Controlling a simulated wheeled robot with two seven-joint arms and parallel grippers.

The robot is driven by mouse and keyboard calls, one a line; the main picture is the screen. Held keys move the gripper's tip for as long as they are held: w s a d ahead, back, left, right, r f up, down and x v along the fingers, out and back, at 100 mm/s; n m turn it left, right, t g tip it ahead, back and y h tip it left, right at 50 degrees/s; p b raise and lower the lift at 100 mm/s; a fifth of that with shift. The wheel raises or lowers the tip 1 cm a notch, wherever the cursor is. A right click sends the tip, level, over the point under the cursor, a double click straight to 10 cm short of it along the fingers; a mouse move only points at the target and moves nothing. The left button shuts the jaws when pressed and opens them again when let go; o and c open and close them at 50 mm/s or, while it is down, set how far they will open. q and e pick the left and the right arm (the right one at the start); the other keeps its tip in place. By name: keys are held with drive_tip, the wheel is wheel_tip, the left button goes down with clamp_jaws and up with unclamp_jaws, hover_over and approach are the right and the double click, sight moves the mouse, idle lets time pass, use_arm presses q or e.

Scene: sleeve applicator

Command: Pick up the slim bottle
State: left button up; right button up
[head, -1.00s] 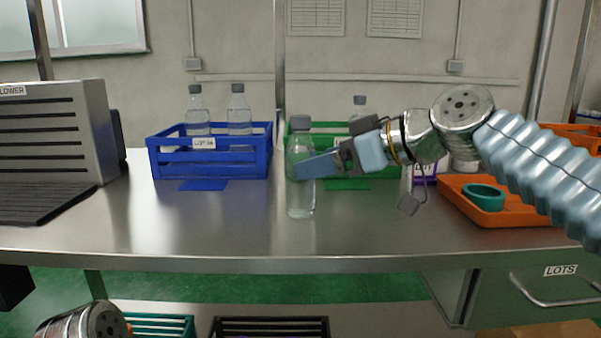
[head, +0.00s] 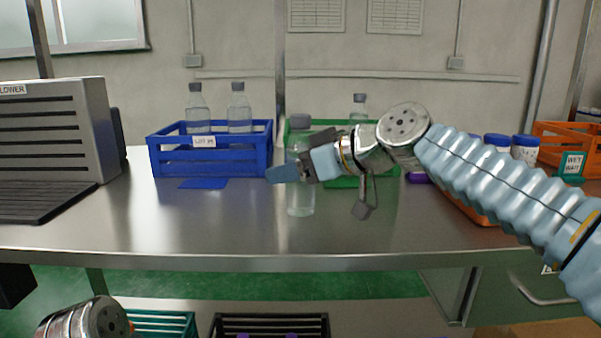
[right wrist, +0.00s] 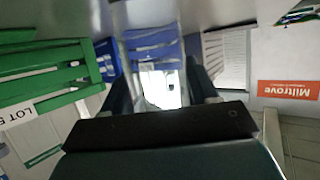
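A clear bottle with a grey cap (head: 300,198) stands upright on the steel bench, in front of the green crate. My right gripper (head: 284,172) lies across the bottle's middle in the head view and hides part of it. My left gripper is out of view.
A blue crate (head: 210,165) with clear bottles stands behind to the left, and a green crate (head: 345,183) is close behind the gripper. White tubs with blue lids (head: 524,149) stand at right, near an orange crate (head: 565,140). The bench front is clear.

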drive_tip(key=c, duration=0.7)
drive_tip(key=shift+o, duration=0.2)
drive_tip(key=shift+r, duration=0.15)
